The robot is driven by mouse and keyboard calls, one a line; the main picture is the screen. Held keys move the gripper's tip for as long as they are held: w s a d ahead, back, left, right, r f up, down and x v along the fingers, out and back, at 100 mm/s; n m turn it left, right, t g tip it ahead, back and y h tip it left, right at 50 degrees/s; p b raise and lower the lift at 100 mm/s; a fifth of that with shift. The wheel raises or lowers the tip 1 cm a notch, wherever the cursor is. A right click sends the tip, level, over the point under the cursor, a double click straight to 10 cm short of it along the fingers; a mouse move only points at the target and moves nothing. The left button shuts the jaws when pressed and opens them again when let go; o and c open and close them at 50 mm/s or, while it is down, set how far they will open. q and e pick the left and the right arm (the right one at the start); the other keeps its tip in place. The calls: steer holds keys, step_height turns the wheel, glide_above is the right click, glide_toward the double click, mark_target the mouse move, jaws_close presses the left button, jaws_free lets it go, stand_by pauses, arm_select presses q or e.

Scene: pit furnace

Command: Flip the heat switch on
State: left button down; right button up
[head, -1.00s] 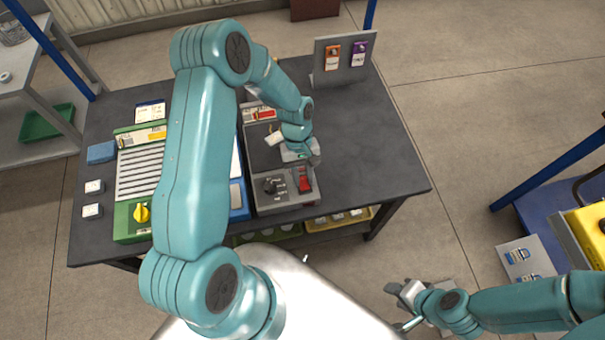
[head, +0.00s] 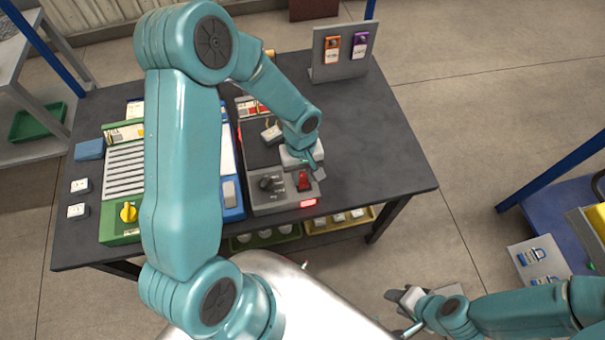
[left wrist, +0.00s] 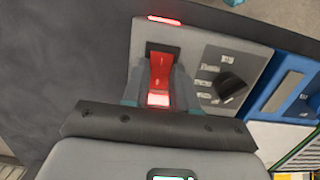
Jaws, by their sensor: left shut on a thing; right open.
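The red heat switch (head: 304,181) is on the front panel of the grey furnace unit (head: 260,203). In the left wrist view the switch (left wrist: 160,72) stands between the two fingers of my left gripper (left wrist: 152,92), which is shut on it. The lower end of the switch glows. A red lamp (head: 308,203) is lit on the unit's front edge; it also shows in the left wrist view (left wrist: 163,20). In the head view my left gripper (head: 310,176) reaches the switch from behind. My right gripper (head: 398,311) is open and empty, low at the right.
A black knob (left wrist: 228,87) sits beside the switch. A green unit with a yellow knob (head: 128,212) stands further left on the dark table (head: 385,150). A stand with orange and purple tags (head: 328,70) is at the back. The table's right side is clear.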

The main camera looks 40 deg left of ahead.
mark_target(300, 173)
arm_select(q)
steer(key=c, duration=0.9)
jaws_free()
steer(key=r, duration=0.5)
steer(key=w+a+r, duration=0.1)
steer(key=r, duration=1)
steer(key=shift+w+a+r, duration=0.1)
steer(key=shift+w+a, duration=0.15)
steer(key=shift+a, duration=0.15)
steer(key=shift+s, duration=0.1)
